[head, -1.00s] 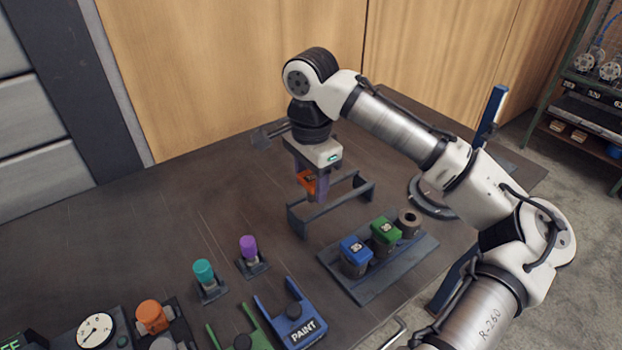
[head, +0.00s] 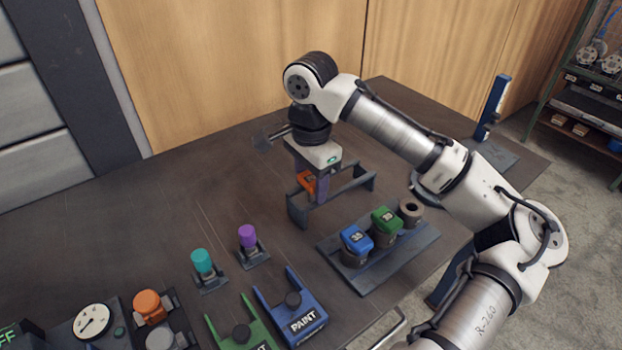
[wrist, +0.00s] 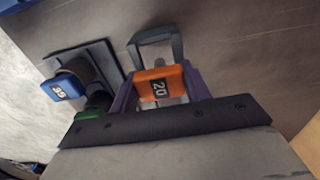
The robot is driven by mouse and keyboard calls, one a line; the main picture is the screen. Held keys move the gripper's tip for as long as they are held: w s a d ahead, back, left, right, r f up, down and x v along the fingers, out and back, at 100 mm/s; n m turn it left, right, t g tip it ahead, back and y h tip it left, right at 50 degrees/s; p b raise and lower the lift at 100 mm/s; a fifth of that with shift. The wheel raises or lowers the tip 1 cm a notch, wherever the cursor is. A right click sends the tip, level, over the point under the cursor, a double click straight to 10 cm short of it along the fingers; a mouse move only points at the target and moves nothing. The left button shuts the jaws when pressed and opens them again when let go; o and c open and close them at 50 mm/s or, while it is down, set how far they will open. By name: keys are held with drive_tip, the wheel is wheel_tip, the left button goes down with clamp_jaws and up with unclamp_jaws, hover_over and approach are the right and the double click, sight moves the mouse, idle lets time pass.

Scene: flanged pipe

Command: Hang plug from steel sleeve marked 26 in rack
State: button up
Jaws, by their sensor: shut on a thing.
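My gripper (head: 319,188) is shut on an orange plug (head: 305,180) and holds it at the dark rack (head: 348,204), close to its left end. In the wrist view the orange plug (wrist: 158,86) sits between the purple fingers, its label reading like 20 or 26. The rack also shows there as a dark frame (wrist: 152,37) beyond the plug. Whether the plug touches the rack is hidden. A grey sleeve (head: 410,211) stands open and empty at the right end of a dark tray (head: 368,284). Its marking is not visible.
A blue plug (head: 356,239) and a green plug (head: 385,218) sit in sleeves on the tray, right of the rack. Teal (head: 202,261) and purple (head: 247,236) knobs and a blue PAINT holder (head: 305,322) stand in front. The table behind the rack is clear.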

drive_tip(key=shift+s+f, duration=0.1)
drive_tip(key=shift+f, duration=0.4)
